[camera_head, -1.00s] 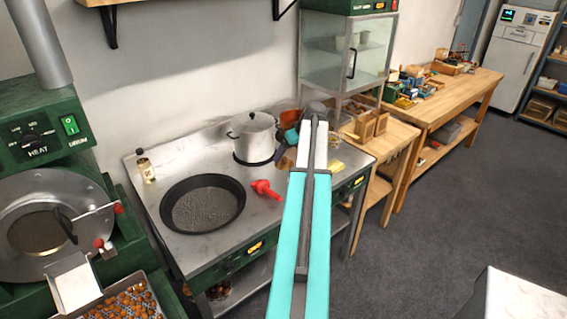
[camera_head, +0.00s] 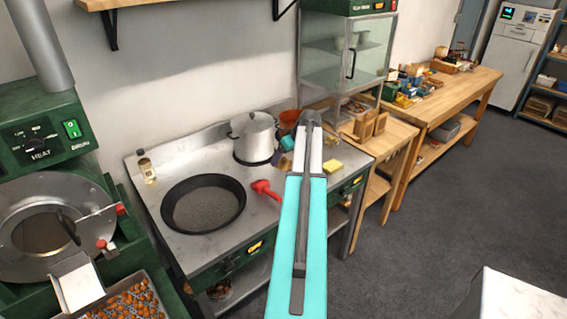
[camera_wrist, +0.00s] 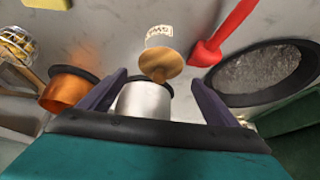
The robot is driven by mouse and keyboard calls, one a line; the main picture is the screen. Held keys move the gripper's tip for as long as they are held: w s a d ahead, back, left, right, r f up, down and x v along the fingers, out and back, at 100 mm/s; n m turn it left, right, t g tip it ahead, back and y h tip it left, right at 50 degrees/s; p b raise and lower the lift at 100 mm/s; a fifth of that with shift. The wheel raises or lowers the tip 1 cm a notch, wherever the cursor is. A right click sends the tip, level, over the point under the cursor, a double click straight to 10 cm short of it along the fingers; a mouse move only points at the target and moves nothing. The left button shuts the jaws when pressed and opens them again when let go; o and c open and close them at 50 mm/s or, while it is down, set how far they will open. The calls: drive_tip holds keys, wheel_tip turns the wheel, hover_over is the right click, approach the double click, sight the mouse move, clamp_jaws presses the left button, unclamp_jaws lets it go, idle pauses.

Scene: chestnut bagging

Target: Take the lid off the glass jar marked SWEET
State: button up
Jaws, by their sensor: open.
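The glass jar (camera_wrist: 160,38) shows at the top middle of the wrist view, its SWEET label upside down. Its round tan lid (camera_wrist: 161,65) is on it, facing the camera. My gripper (camera_wrist: 158,77) is open and empty, with one dark finger on each side of the lid in the picture. The fingers do not visibly touch the lid, and the distance to it is hard to tell. In the head view my own arm crosses the right part of the steel counter (camera_head: 215,240) and hides the jar.
A steel pot (camera_head: 253,135) stands behind, and a copper pot (camera_wrist: 64,92) is at left in the wrist view. A red tool (camera_head: 265,189) lies by the black pan (camera_head: 203,205). A yellow block (camera_head: 333,166) is right of my arm. A small bottle (camera_head: 146,168) stands far left.

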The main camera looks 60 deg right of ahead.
sight(284, 158)
drive_tip(key=shift+p+x, duration=0.75)
drive_tip(key=shift+x, duration=0.85)
drive_tip(key=c, duration=1.1)
